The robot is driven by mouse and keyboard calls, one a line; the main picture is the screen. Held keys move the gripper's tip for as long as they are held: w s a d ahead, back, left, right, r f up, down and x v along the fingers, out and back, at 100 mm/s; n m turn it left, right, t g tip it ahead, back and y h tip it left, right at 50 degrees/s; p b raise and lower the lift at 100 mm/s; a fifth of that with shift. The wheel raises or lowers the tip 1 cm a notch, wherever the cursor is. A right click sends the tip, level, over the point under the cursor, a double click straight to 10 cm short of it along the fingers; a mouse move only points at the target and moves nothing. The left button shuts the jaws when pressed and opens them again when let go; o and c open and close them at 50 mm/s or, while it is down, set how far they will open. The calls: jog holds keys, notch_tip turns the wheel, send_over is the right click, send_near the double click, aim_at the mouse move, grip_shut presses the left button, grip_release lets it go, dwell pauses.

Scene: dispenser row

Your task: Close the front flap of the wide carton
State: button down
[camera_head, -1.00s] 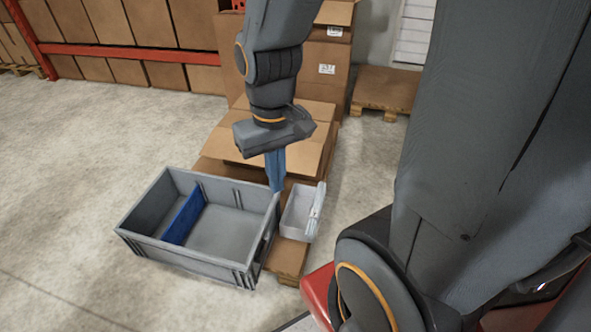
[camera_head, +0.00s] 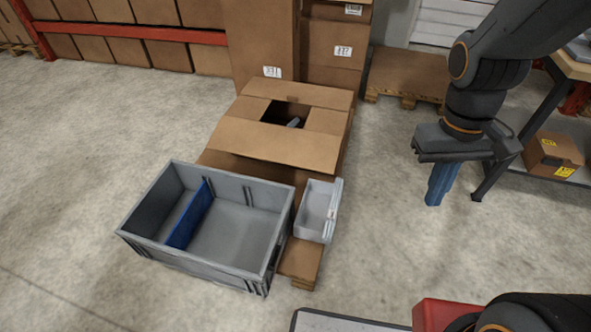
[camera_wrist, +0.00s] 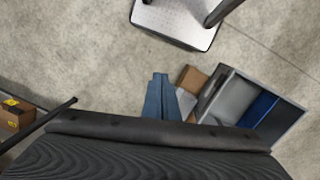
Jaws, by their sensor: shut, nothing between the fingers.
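The wide carton (camera_head: 335,124) stands on a pallet in the middle of the head view. Its front flap (camera_head: 272,143) lies folded inward across the near part of the top, about level. The back flap (camera_head: 300,94) and the side flaps also lie inward, leaving a dark square opening between them. A small grey item (camera_head: 293,122) shows inside. My gripper (camera_head: 437,187) is well to the right of the carton, over bare floor, pointing down, with its blue fingers together and nothing held. The fingers also show in the wrist view (camera_wrist: 160,97). The carton is not visible there.
A grey crate (camera_head: 232,230) with a blue divider stands front left of the carton. A small light grey bin (camera_head: 316,210) sits on the pallet (camera_head: 299,262) in front. Tall cartons (camera_head: 262,45) rise behind. A shelf with a box (camera_head: 553,155) is at right.

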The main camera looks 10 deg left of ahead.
jog(key=w+a+f+n+t+h+b, duration=0.2)
jog(key=w+a+f+n+h+b, duration=0.15)
jog(key=w+f+n+b, duration=0.4)
jog(key=w+a+f+n+t+h+b, duration=0.2)
jog(key=w+a+f+n+b, duration=0.25)
jog(key=f, duration=0.55)
jog(key=w+a+f+n+t+h+b, duration=0.25)
jog(key=w+a+f+n+b, duration=0.35)
jog(key=f, duration=0.3)
jog(key=w+a+f+n+t+y+b, duration=0.1)
jog(key=a+f+n+t+y+b, duration=0.3)
jog(key=a+f+n+t+b, duration=0.75)
jog(key=w+a+f+n+y+b, duration=0.1)
jog(key=a+f+n+y+b, duration=0.45)
jog(key=a, duration=1.25)
jog(key=w+d+f+m+h+b, duration=0.1)
jog(key=w+f, duration=0.1)
jog(key=w, duration=0.7)
jog(key=w+d+f+m+b, duration=0.1)
jog(key=w+b, duration=0.1)
jog(key=w, duration=0.8)
jog(key=shift+w+f+h+b, duration=0.3)
jog(key=shift+f+h, duration=0.05)
